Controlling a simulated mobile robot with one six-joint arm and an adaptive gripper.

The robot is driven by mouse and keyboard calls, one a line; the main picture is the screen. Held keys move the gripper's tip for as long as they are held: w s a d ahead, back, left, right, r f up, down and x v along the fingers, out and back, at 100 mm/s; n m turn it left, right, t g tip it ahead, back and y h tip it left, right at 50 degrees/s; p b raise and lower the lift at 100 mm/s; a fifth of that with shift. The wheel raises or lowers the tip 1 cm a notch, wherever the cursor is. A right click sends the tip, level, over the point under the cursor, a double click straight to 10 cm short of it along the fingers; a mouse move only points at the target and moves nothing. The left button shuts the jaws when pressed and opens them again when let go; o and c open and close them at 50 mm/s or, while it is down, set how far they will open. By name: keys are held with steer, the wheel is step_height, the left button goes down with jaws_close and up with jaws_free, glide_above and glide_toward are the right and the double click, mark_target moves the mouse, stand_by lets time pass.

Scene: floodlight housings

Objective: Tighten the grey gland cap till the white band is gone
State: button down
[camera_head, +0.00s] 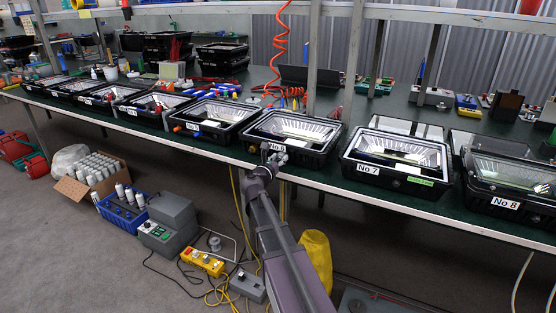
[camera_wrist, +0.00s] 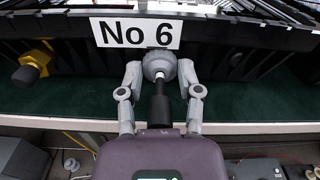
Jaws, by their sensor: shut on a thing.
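The floodlight housing No 6 (camera_head: 293,139) stands at the bench's front edge, and its black front wall (camera_wrist: 225,40) fills the top of the wrist view. The round grey gland cap (camera_wrist: 158,64) is on that wall just below the "No 6" label. A black cable or stem (camera_wrist: 160,104) runs from the cap towards my palm. My gripper (camera_wrist: 160,70) has one finger on each side of the cap and is shut on it; in the head view my gripper (camera_head: 272,152) hides the cap. A small pale patch shows at the cap's near end; I cannot tell whether it is the white band.
Housings No 7 (camera_head: 398,160) and No 8 (camera_head: 510,185) stand to the right. A yellow bag (camera_head: 317,255) and a grey machine (camera_head: 168,225) are on the floor.

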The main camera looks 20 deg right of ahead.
steer(key=m, duration=0.5)
steer(key=shift+d, duration=0.15)
steer(key=m, duration=0.4)
steer(key=shift+m, duration=0.4)
steer(key=m, duration=2.2)
steer(key=shift+f, duration=0.1)
